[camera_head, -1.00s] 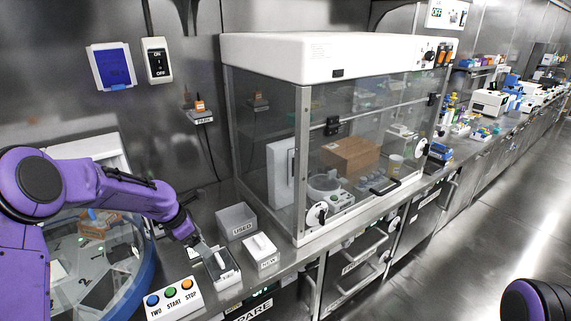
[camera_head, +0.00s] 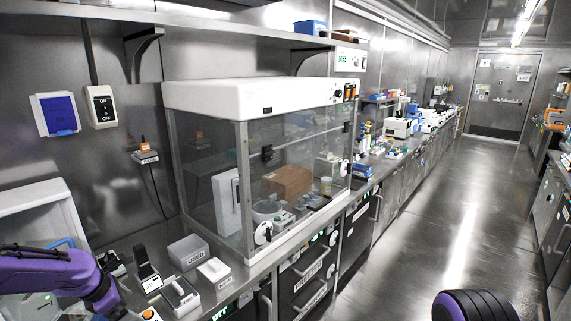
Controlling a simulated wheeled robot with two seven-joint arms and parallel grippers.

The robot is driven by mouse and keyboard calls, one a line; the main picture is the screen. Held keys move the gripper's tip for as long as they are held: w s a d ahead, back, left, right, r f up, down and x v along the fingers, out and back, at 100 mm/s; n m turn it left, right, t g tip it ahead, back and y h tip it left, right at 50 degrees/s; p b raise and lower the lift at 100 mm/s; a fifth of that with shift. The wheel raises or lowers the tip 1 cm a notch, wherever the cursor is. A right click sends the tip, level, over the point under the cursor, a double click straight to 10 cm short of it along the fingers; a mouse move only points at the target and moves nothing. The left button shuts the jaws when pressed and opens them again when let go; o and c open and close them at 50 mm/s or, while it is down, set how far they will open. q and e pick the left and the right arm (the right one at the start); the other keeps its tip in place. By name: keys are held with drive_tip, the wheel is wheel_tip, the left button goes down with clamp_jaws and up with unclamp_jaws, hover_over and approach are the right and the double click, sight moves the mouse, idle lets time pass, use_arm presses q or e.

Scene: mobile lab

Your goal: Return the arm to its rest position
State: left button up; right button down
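My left arm (camera_head: 55,272) is purple and black and reaches in from the lower left edge. Its wrist (camera_head: 103,296) points down near the front of the bench, left of the small trays. I cannot make out the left fingertips or whether they hold anything. Of my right arm, only a rounded purple and black part (camera_head: 474,306) shows at the bottom right. My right gripper is out of view.
A grey USED box (camera_head: 188,252), a white NEW box (camera_head: 214,271) and a small tray (camera_head: 180,297) stand on the bench beside my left wrist. A glass-fronted cabinet (camera_head: 255,98) stands behind them. The aisle floor (camera_head: 430,220) at right is clear.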

use_arm(q)
drive_tip(key=s+d+f+m+t+y+b, duration=0.1)
drive_tip(key=s+d+f+m+y+b, duration=0.15)
drive_tip(key=s+f+m, duration=0.55)
drive_tip(key=s+d+f+m+t+y+b, duration=0.2)
drive_tip(key=s+d+f+m+y, duration=0.15)
drive_tip(key=f+m, duration=0.45)
drive_tip(key=s+d+f+m+g+b, duration=0.2)
drive_tip(key=s+f, duration=0.5)
drive_tip(key=s, duration=0.5)
drive_tip(key=s+d+f+m+g+b, duration=0.1)
drive_tip(key=s+d+f+m+g, duration=0.1)
drive_tip(key=s+f, duration=0.5)
drive_tip(key=s, duration=0.5)
drive_tip(key=shift+d+b, duration=0.25)
drive_tip(key=shift+b, duration=0.1)
